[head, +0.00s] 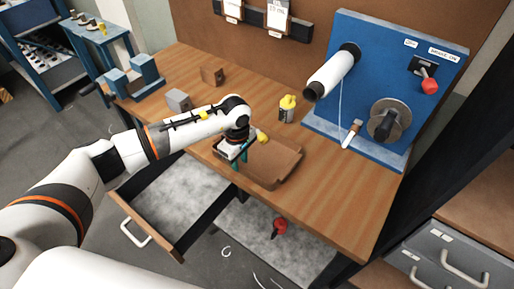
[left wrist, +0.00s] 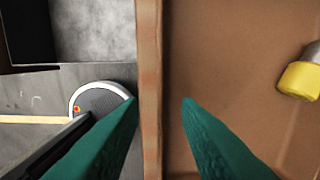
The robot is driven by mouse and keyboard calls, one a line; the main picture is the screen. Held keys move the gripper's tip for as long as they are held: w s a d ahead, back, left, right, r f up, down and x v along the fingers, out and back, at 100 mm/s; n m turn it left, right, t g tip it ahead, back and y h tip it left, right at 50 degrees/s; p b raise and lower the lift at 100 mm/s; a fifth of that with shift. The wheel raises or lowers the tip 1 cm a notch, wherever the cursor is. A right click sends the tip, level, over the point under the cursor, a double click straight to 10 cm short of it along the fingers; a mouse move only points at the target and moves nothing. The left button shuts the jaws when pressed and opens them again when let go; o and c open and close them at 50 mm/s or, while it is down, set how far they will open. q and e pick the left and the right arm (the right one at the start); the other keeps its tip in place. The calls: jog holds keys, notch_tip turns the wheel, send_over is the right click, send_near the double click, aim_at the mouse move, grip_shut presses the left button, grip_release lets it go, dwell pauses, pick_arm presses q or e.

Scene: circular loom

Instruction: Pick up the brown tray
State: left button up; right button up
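The brown tray (head: 275,168) lies on the wooden workbench near its front edge. My left gripper (head: 239,163) is over the tray's left side, pointing down. In the left wrist view its two teal fingers (left wrist: 160,101) are apart, with the tray wall (left wrist: 151,60) between them. One finger is outside the tray and the other is inside; I see a gap on both sides of the wall. A yellow-capped grey cylinder (left wrist: 301,80) is in the tray; its yellow end (head: 262,136) shows beside my gripper in the head view. My right gripper is not in view.
A yellow-topped bottle (head: 287,108) stands behind the tray. A blue panel (head: 385,70) with a roller and red-knobbed crank stands at the back right. A grey block (head: 178,100) and brown block (head: 212,75) are left. An open drawer (head: 150,230) sticks out below the bench.

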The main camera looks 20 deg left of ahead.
pick_arm(q)
jog(key=shift+f, duration=0.7)
grip_shut()
jog(key=shift+w, duration=0.1)
